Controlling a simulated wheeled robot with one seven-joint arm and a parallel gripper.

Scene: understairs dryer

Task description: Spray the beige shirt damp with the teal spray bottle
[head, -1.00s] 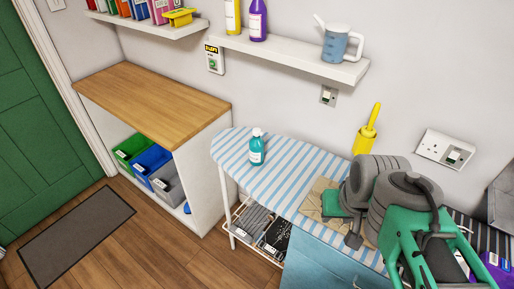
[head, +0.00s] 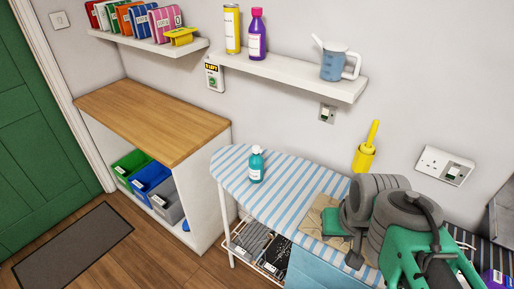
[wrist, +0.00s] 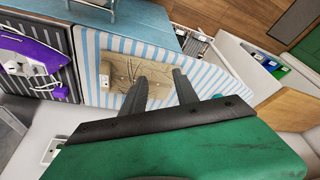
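The teal spray bottle (head: 256,165) stands upright on the left part of the blue-and-white striped ironing board (head: 285,190), with a white label on its front. The beige shirt (head: 314,216) lies flat on the board to the right of the bottle; it also shows in the wrist view (wrist: 122,73). My gripper (wrist: 159,76) is above the shirt in the wrist view, its two dark fingers apart with nothing between them. In the head view my arm hides part of the shirt and board, and the gripper is well right of the bottle.
A yellow holder (head: 364,158) stands behind the board by the wall. The shelf above (head: 290,70) bears a yellow can, a purple bottle and a jug (head: 334,64). A wooden counter (head: 150,112) is at left. A purple item (wrist: 30,52) lies beyond the board's right side.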

